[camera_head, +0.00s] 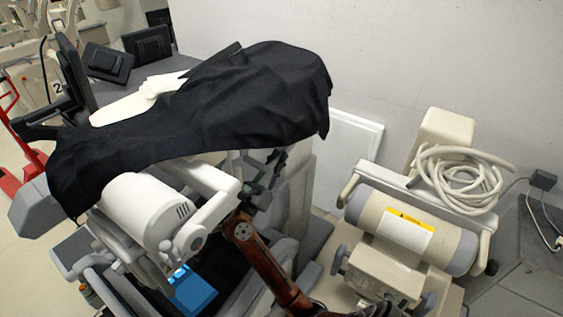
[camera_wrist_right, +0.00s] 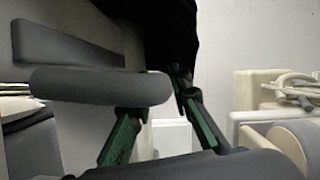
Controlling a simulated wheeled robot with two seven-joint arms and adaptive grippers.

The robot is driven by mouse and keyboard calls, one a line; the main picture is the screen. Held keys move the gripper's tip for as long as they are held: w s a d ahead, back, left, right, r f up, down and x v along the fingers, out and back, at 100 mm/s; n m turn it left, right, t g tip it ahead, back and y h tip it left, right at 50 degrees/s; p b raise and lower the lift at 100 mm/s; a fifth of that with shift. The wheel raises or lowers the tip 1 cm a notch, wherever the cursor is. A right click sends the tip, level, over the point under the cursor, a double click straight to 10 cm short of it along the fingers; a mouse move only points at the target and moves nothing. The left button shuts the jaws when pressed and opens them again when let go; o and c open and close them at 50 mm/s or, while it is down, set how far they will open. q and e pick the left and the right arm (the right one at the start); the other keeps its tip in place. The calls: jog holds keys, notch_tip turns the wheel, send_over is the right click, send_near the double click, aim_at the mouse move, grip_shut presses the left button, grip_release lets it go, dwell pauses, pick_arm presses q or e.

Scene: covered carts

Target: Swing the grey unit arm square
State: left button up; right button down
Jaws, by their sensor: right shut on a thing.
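The grey unit (camera_head: 145,210) stands at centre-left in the head view, with a white-grey rounded body and a jointed arm (camera_head: 205,215). A black cover (camera_head: 215,110) drapes over its top and hides much of it. My right gripper (camera_head: 266,172), with dark green fingers, is just under the cover's right edge. In the right wrist view my right gripper (camera_wrist_right: 158,92) is shut at the end of a grey rounded bar (camera_wrist_right: 95,86). The exact contact is partly hidden, and I cannot tell how the bar joins the unit. My left gripper is not in view.
A beige cart (camera_head: 405,225) with a cylinder and a coiled pale hose (camera_head: 460,178) stands on the right. A blue box (camera_head: 192,290) sits low below the unit. A grey wall (camera_head: 400,60) closes off the back. Dark monitors (camera_head: 108,62) stand at the upper left.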

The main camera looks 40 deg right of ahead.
jog(key=shift+w+a+t, duration=0.35)
jog(key=shift+a+t, duration=0.05)
jog(key=shift+a, duration=0.05)
jog(key=c, duration=1.9)
grip_release()
jog(key=shift+w+a, duration=0.2)
jog(key=shift+o, duration=0.4)
jog(key=shift+s+d, duration=0.2)
jog(key=shift+d, duration=0.1)
jog(key=v, duration=0.8)
jog(key=shift+a, duration=0.1)
